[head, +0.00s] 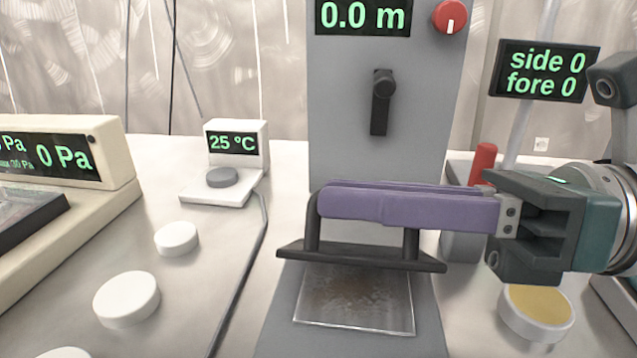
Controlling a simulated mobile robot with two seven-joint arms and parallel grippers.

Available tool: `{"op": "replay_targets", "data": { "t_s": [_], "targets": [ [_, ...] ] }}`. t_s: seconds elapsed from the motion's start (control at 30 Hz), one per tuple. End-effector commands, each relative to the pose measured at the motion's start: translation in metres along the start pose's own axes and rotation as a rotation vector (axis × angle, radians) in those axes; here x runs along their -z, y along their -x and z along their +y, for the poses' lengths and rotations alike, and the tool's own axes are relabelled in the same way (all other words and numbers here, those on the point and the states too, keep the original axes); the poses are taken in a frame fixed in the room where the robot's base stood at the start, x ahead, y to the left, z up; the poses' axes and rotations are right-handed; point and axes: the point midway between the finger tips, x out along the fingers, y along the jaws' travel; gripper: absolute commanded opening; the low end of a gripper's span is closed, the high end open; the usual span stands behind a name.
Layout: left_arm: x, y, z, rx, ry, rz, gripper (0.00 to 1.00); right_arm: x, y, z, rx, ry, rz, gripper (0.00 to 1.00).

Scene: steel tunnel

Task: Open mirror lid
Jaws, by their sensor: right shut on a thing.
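My right gripper (330,200) reaches in from the right with long purple fingers. They are shut on the top of a black handle (410,247), hiding most of its bar. The handle's two posts stand on a flat dark strip (360,258) in front of the grey upright panel. Just below the strip lies a square glassy plate (355,300) with a brownish, mirror-like face. I cannot tell for certain which part is the mirror lid, or whether the strip is joined to the plate. My left gripper is out of view.
The grey panel (345,100) carries a black lever (381,100) and a red knob (450,16). White discs (127,298), a 25 °C device (237,145) and a cream gauge box (120,155) stand left. A yellow-topped round tin (537,310) sits below my right gripper.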

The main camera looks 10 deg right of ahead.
Motion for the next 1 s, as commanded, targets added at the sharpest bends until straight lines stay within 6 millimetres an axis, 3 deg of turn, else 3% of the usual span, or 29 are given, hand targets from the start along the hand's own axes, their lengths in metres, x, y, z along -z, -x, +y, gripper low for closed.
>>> {"op": "replay_targets", "data": {
  "t_s": [0.3, 0.33, 0.53, 0.83, 1.0],
  "targets": [
    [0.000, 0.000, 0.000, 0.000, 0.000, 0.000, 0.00, 0.001, 0.001, -0.003, 0.010, 0.003, 0.002, 0.00],
    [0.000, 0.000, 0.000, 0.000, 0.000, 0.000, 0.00, 0.001, 0.001, -0.003, 0.010, 0.003, 0.003, 0.18],
    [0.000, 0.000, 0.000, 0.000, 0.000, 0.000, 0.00, 0.001, 0.001, -0.002, 0.007, 0.001, 0.002, 0.41],
    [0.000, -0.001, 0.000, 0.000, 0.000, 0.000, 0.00, 0.002, 0.003, -0.001, 0.005, 0.000, 0.002, 0.42],
    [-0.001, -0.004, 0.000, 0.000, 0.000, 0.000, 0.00, 0.003, 0.025, -0.002, 0.008, -0.001, 0.006, 0.42]
  ]
}}
